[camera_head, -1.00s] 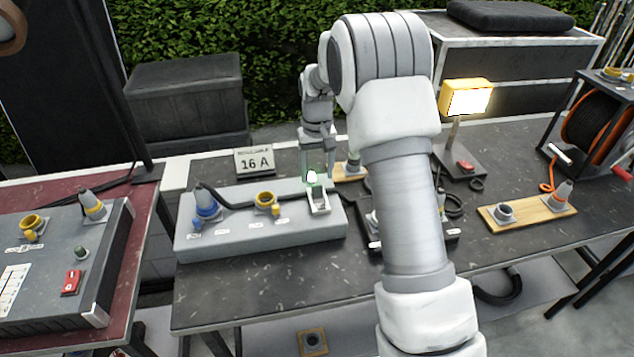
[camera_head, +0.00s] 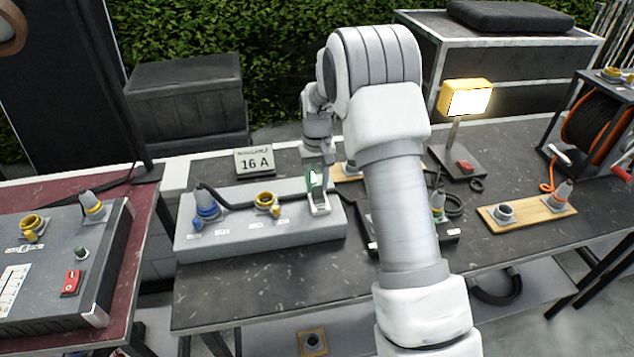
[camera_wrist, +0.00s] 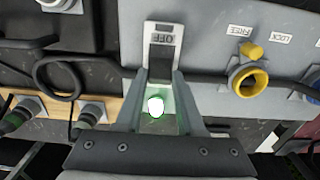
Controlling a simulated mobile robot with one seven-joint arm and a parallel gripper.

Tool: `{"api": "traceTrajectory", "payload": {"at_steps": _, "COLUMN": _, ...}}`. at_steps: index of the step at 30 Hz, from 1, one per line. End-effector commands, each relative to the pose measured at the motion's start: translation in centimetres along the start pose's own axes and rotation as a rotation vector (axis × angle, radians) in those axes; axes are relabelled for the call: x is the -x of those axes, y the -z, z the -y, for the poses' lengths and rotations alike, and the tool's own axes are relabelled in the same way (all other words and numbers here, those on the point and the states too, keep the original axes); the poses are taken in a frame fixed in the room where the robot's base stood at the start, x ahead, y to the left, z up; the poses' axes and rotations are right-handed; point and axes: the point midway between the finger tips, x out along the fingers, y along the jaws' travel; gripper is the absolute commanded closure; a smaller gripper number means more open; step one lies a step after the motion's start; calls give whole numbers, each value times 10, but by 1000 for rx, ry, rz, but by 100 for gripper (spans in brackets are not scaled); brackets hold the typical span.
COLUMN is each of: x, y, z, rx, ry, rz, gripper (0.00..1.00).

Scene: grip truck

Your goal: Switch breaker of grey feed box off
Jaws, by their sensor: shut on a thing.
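The grey feed box (camera_head: 262,243) lies on the dark table, with blue and yellow sockets on top. Its breaker (camera_head: 320,208) is at the right end, in a light frame. In the wrist view the breaker (camera_wrist: 163,32) shows the word OFF above a dark part between my fingertips. My gripper (camera_head: 319,190) points down at the breaker; it also shows in the wrist view (camera_wrist: 160,80). Its fingers are shut on the breaker lever, which they largely hide. A green glow with a white spot shows between the fingers; I cannot tell its source.
The yellow socket (camera_head: 266,201) and blue plug (camera_head: 207,207) stand left of the breaker, with a black cable behind. A 16 A sign (camera_head: 255,161) stands behind the box. A lit yellow lamp (camera_head: 466,98) and a wooden socket board (camera_head: 527,212) are to the right.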

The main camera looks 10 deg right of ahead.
Motion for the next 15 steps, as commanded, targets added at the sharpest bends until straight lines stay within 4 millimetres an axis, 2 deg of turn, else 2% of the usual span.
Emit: {"api": "traceTrajectory", "payload": {"at_steps": 15, "x": -2, "y": -4, "z": 0, "rx": 0, "ry": 0, "rz": -74, "gripper": 100}}
